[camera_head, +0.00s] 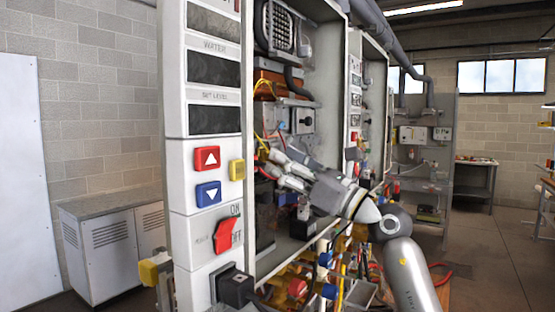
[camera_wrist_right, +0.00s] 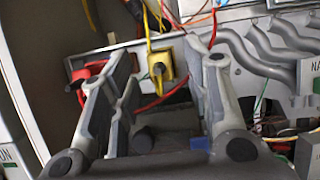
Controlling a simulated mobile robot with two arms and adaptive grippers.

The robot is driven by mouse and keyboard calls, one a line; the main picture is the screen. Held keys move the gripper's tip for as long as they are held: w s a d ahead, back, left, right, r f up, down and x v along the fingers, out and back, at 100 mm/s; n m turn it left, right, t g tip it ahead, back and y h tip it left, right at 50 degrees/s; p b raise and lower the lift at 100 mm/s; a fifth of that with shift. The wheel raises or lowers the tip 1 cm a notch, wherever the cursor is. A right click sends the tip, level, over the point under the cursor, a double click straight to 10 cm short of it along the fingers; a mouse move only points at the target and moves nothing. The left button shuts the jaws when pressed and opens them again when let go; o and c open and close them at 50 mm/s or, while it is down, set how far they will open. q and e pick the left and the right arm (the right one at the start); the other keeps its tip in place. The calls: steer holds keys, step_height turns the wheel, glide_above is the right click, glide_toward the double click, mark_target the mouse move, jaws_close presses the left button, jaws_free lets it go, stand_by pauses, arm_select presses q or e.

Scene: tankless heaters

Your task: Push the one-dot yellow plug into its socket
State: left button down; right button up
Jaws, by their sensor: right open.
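My right gripper (camera_head: 272,160) reaches in from the right into the open heater cabinet (camera_head: 330,100). In the right wrist view its two fingers (camera_wrist_right: 160,62) stand wide apart with nothing held between them. Between the fingertips and beyond them is a yellow block (camera_wrist_right: 160,58) with a dark round centre, on a light metal strip. A yellow wire (camera_wrist_right: 148,25) runs at its top. I cannot tell whether this block is the plug, the socket or both joined, and no dot mark is readable. My left gripper is not in view.
A red connector (camera_wrist_right: 88,72) with red wire is beside the left finger. Wavy grey pipes (camera_wrist_right: 275,50) are at the right. The cabinet's front panel carries a red up button (camera_head: 207,158), a blue down button (camera_head: 208,194) and a red switch (camera_head: 225,235). Tangled wires hang below.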

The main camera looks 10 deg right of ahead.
steer(key=v, duration=0.9)
steer(key=shift+s+d, duration=0.15)
steer(key=shift+s, duration=0.05)
steer(key=shift+f, duration=0.1)
